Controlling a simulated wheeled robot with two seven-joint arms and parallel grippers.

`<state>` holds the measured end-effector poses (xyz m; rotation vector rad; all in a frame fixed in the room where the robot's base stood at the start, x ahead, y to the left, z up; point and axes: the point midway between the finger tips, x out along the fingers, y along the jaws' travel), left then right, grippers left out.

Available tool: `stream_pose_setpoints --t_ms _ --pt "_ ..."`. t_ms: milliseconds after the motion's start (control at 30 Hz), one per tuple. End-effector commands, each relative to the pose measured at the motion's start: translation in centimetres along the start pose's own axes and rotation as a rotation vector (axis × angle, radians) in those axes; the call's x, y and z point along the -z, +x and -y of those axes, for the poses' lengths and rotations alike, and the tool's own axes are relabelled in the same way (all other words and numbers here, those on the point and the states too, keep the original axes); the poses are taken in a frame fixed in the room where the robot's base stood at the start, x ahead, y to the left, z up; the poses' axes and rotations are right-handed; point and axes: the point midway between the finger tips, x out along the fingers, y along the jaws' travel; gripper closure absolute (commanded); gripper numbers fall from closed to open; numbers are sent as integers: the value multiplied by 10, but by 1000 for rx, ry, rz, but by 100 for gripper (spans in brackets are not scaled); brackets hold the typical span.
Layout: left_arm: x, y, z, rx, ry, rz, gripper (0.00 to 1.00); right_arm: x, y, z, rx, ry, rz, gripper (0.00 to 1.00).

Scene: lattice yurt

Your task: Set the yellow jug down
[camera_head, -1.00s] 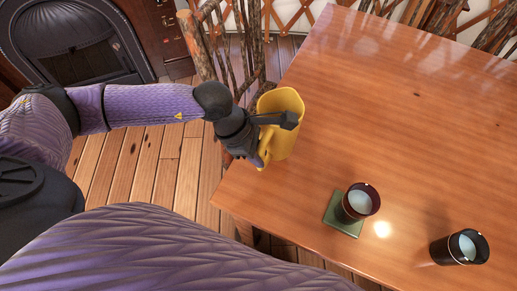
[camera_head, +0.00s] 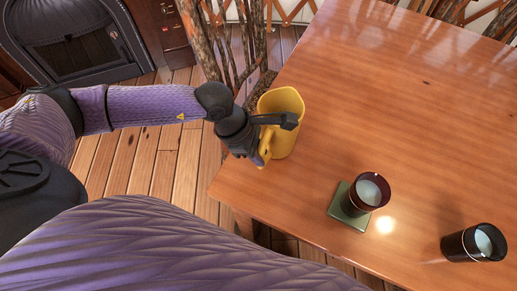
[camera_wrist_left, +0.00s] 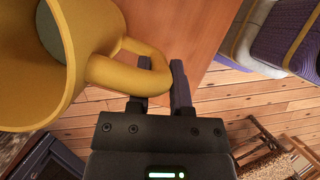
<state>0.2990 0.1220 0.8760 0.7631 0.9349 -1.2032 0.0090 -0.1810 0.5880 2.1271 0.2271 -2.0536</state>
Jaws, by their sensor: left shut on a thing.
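The yellow jug (camera_head: 290,107) appears upright over the left end of the wooden table (camera_head: 400,100), near its edge. My left gripper (camera_head: 270,138) is shut on the jug's handle, on the jug's near left side. In the left wrist view, the handle (camera_wrist_left: 120,72) passes between the two fingers (camera_wrist_left: 161,92), and the jug's open mouth faces left. I cannot tell whether the jug's base touches the table, as its underside is hidden. My right gripper is not in view.
A dark red cup with pale liquid (camera_head: 366,193) stands on a green coaster (camera_head: 345,211). A black cup (camera_head: 462,246) stands at the right. The tabletop beyond the jug is clear. A rustic chair (camera_head: 240,50) is by the table's left edge; a stove (camera_head: 75,50) stands behind.

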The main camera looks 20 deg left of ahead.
Motion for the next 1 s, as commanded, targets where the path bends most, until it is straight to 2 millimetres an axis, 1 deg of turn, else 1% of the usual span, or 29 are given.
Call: stream_pose_setpoints --t_ms 133,167,200,267,300,333,367,567,633,667,900,1000 --pt "1 3 0 -1 0 1 100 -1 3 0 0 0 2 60" --pt "1 4 0 -1 0 1 72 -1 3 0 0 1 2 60" --pt "1 3 0 -1 1 1 64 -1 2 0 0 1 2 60" --pt "1 3 0 -1 1 1 51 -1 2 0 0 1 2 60" --pt "1 3 0 -1 0 1 43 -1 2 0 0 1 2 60" --pt "1 3 0 0 0 0 36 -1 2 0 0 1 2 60" --pt "1 3 0 0 0 0 33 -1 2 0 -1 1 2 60" --pt "2 3 0 1 0 -1 33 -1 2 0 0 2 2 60" --pt "1 -3 0 0 -1 -1 33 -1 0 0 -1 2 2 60" --pt "1 -8 0 -1 -1 -1 33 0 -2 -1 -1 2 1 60" --pt "1 -69 -1 -4 0 -2 33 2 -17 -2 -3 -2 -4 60" --pt "1 -87 -1 -3 0 -1 33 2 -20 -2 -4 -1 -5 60"
